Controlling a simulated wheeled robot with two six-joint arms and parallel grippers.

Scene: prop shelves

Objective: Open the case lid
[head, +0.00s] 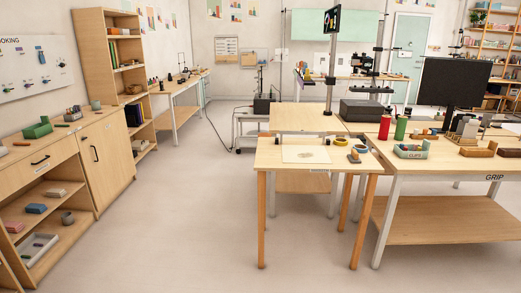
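Neither of my grippers shows in the head view. I cannot tell for sure which thing is the case. A small green box-like object (38,129) sits on top of the wooden cabinet at the left. A dark, flat box (366,110) lies on the table beyond the small front table. Both are far off and small, and I cannot make out a lid on either.
A small wooden table (268,157) stands ahead with a white sheet on it. The wooden cabinet (105,150) lines the left. The floor (190,215) between is clear.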

